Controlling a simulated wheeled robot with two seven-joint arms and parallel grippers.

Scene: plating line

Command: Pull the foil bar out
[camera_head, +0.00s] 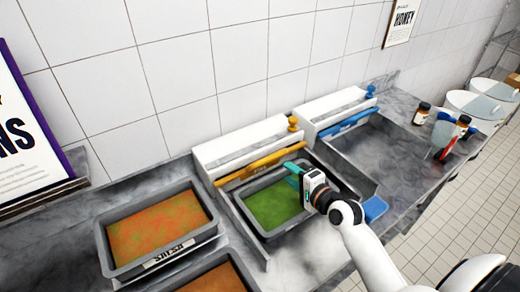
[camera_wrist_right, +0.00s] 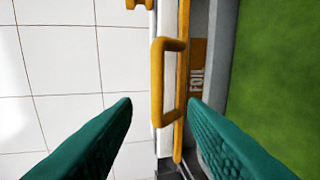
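The foil bar (camera_head: 262,165) is a long orange bar along the front of a white dispenser box, behind a tray of green food. In the right wrist view the bar (camera_wrist_right: 182,70) runs upright, with an orange loop handle (camera_wrist_right: 155,90) on it and an orange label reading FOIL (camera_wrist_right: 197,75). My right gripper (camera_head: 292,171) is over the back of the green tray, near the bar's right part. In the wrist view its teal fingers (camera_wrist_right: 161,103) are apart, with the handle showing between their tips and nothing gripped. My left gripper is out of view.
The green tray (camera_head: 240,206) sits below my right gripper. A tray of orange food (camera_head: 107,250) stands left. A second dispenser with a blue bar (camera_head: 350,122) is to the right. Bottles (camera_head: 421,114) and white bowls (camera_head: 480,103) stand further right. A tiled wall is behind.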

